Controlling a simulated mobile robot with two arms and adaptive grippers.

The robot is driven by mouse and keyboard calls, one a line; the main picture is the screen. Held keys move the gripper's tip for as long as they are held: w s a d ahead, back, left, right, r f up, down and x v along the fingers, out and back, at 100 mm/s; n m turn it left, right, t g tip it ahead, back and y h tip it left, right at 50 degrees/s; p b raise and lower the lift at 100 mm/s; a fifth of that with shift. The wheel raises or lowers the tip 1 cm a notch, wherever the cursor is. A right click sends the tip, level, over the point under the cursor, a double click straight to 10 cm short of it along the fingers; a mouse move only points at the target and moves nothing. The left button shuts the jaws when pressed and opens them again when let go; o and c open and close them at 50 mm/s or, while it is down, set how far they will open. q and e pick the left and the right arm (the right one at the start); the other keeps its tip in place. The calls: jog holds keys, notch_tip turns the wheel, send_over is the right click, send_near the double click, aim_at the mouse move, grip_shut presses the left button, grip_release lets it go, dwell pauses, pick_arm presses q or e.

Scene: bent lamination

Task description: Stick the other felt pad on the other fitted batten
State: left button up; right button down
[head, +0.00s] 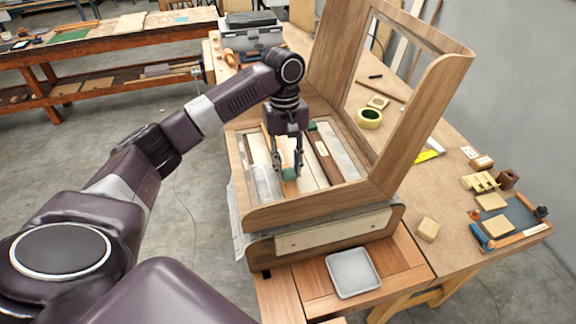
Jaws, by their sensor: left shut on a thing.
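My left gripper (289,168) points down into the bent wooden frame (300,208). A dark brown batten (324,155) lies inside the frame, just right of the gripper. A second green piece (312,126) shows at its far end. A narrow orange-brown strip (266,142) lies left of the gripper and may be another batten. I cannot tell whether the held pad touches anything beneath it. My right gripper is not in view.
The frame's tall side (425,110) rises to the right of the gripper. A grey tray (353,272) sits in front. Wood blocks, a tape roll (369,118) and a blue mat (515,215) with tools lie on the bench at right.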

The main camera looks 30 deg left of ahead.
pick_arm(q)
jog(key=shift+f, duration=0.4)
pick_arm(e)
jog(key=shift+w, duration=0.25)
pick_arm(q)
jog(key=shift+f, duration=0.2)
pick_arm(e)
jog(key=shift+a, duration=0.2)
pick_arm(q)
jog(key=shift+f, duration=0.4)
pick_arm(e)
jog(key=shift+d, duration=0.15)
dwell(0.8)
pick_arm(q)
jog(key=o, duration=0.9)
jog(key=shift+o, duration=0.2)
jog(key=shift+r, duration=3.5)
